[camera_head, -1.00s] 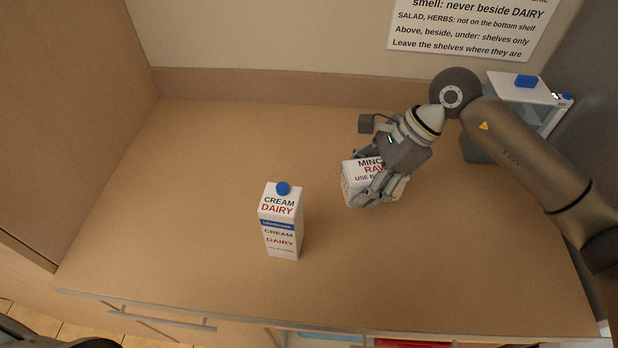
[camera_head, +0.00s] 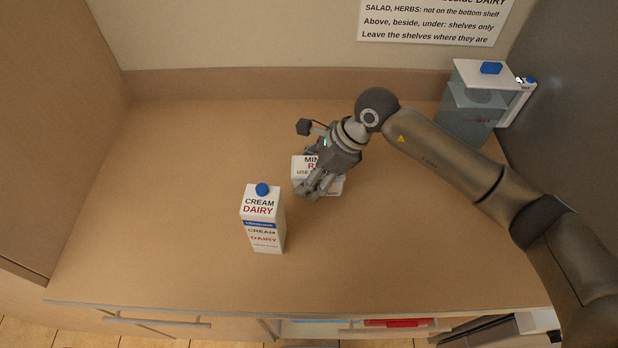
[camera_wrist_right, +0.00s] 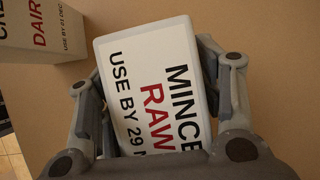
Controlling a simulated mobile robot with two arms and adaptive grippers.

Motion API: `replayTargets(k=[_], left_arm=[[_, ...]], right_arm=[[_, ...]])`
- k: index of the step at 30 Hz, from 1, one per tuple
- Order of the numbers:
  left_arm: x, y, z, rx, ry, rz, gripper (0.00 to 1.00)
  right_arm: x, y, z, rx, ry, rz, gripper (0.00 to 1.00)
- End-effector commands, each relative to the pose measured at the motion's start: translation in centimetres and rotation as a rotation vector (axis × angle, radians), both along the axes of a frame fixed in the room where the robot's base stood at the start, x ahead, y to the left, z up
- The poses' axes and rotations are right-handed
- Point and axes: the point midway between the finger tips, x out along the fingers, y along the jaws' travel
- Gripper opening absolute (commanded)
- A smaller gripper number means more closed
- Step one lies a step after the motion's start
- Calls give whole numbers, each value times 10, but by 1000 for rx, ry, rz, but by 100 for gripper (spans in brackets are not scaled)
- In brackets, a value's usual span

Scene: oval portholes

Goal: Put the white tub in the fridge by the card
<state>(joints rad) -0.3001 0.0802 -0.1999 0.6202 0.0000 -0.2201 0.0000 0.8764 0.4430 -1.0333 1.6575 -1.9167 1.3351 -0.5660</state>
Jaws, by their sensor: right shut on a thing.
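The white tub (camera_head: 302,174), marked MINCE RAW with a use-by date, is in my right gripper (camera_head: 318,190). In the right wrist view the tub (camera_wrist_right: 150,95) sits between the two fingers, which are shut on its sides. I cannot tell whether it touches the counter or hangs just above it. The card (camera_head: 430,22) is on the back wall, its top cut off; it reads SALAD, HERBS: not on the bottom shelf, and has a line on DAIRY. No fridge interior shows clearly. My left gripper is not in view.
A CREAM DAIRY carton (camera_head: 263,222) with a blue cap stands upright, left of the tub and close to it. A clear, white-topped container (camera_head: 468,118) stands at the back right. Below the counter's front edge, a red item (camera_head: 385,322) shows. The counter's left side is clear.

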Motion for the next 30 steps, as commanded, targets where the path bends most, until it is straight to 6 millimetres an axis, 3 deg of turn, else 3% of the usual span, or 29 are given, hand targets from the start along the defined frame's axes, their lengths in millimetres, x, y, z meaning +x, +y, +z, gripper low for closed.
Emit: replayTargets(k=[5,15,16,21,30], left_arm=[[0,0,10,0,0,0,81],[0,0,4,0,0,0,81],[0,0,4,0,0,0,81],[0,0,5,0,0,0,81],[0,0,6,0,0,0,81]], right_arm=[[-1,0,-22,1,2,0,25],[0,0,-28,1,-1,1,25],[0,0,-28,0,0,1,61],[0,0,-27,-1,2,1,82],[0,0,-27,-1,2,1,84]])
